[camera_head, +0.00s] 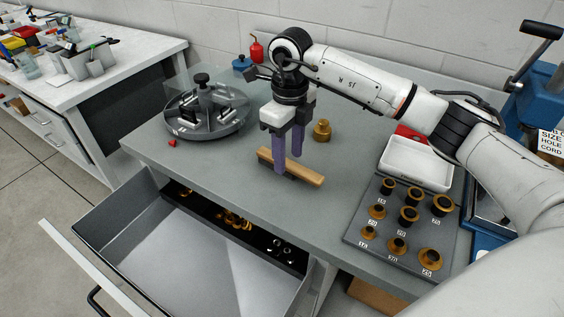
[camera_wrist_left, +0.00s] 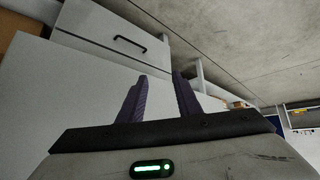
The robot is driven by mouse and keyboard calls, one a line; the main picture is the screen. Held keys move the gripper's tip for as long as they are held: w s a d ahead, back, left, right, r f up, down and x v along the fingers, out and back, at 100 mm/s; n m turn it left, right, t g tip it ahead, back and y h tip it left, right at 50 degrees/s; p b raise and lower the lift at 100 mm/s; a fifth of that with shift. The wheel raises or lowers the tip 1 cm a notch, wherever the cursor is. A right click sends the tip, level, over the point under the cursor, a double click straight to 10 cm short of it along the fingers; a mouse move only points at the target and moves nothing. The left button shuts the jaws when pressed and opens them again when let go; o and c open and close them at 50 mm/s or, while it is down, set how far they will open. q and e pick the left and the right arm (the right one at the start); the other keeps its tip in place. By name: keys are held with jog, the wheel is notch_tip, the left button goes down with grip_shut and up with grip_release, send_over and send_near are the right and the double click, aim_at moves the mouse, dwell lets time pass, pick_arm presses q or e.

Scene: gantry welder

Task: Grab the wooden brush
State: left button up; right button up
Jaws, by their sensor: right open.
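The wooden brush (camera_head: 307,175) lies on the grey workbench in the head view, a light wooden bar with a dark underside. My right gripper (camera_head: 289,165) points down over it with its purple fingers apart. One finger is on the near side of the brush and covers part of it; the other is on the far side. I cannot tell whether either finger touches the wood. My left gripper is outside the head view. In the left wrist view, my left gripper (camera_wrist_left: 160,78) has its two purple fingers apart with nothing between them.
A round divided tray (camera_head: 207,112) stands left of the brush, a brass piece (camera_head: 322,130) behind it. A board of brass fittings (camera_head: 372,236) and a white tray (camera_head: 416,164) lie right. An open drawer (camera_head: 205,262) juts out in front of the grey bench (camera_head: 232,182).

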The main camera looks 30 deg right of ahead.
aim_at(288, 163)
notch_tip(288, 163, down, 3)
jog(key=shift+d+f, duration=0.1)
jog(key=shift+f, duration=0.1)
grip_shut()
jog(key=shift+w, duration=0.1)
jog(key=shift+r, duration=0.1)
